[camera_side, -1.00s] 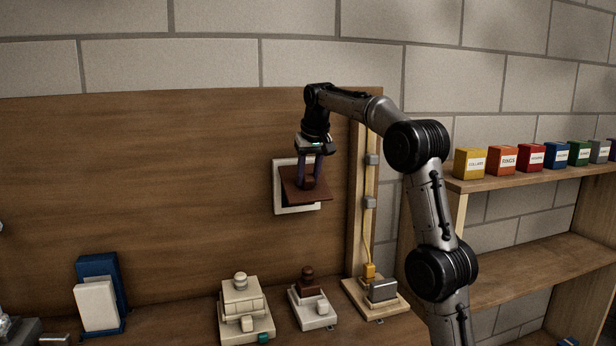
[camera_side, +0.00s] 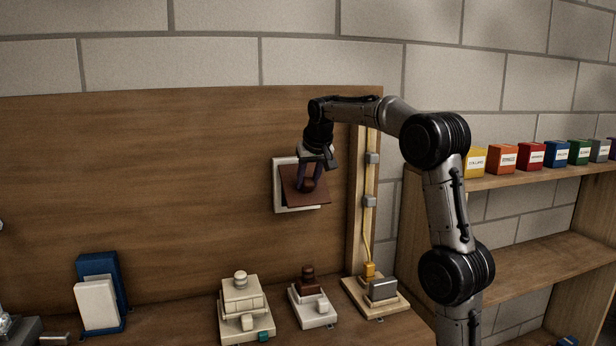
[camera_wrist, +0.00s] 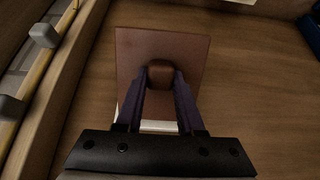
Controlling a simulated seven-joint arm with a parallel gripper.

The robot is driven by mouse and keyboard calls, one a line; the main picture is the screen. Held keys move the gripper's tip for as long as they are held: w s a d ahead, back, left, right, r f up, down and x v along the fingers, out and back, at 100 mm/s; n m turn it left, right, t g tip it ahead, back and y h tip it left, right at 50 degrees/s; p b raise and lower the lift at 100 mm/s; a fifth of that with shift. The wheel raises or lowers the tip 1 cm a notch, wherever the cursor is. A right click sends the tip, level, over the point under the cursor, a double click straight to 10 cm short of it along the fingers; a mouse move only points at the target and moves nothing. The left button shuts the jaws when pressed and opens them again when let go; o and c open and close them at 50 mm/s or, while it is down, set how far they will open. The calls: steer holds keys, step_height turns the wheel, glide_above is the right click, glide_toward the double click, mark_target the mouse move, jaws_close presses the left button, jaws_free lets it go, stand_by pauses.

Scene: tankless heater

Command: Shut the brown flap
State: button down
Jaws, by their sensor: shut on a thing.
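The brown flap (camera_side: 318,199) is hinged in a white square frame (camera_side: 279,190) on the upright wooden board. It stands tilted out from the frame, partly open, with a dark gap behind it. My gripper (camera_side: 307,183) is at the flap's face, its two fingers shut on the flap's brown knob (camera_side: 307,186). In the wrist view the knob (camera_wrist: 160,73) sits between the two purple fingertips, with the flap (camera_wrist: 190,50) behind it. A strip of the white frame (camera_wrist: 158,126) shows below the flap there.
A wooden post with a yellow cable (camera_side: 367,220) and grey clips (camera_side: 370,202) stands right of the flap. On the bench below are a cream block device (camera_side: 241,305), a brown-knobbed device (camera_side: 309,298) and a blue-and-white holder (camera_side: 96,300). Shelves with coloured boxes (camera_side: 530,155) are at right.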

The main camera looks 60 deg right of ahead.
mark_target(306, 189)
steer(key=shift+w+d+f+t+h, duration=0.1)
steer(key=shift+d+f+t+h, duration=0.05)
steer(key=shift+f+t+h, duration=0.65)
steer(key=shift+w+d+f+t+h, duration=0.2)
steer(key=shift+f+t+h, duration=0.1)
steer(key=shift+f, duration=0.1)
steer(key=shift+w+d+f+t+h, duration=0.2)
steer(key=shift+f+t+h, duration=0.1)
steer(key=shift+f, duration=0.1)
steer(key=shift+f+x, duration=0.15)
steer(key=shift+x, duration=0.95)
steer(key=shift+f+x, duration=0.2)
steer(key=shift+x, duration=0.9)
steer(key=shift+s+a+f, duration=0.15)
steer(key=shift+a, duration=0.05)
steer(key=c, duration=0.8)
jaws_free()
steer(key=shift+o, duration=1.4)
steer(key=shift+d+r, duration=0.1)
steer(key=shift+r, duration=0.25)
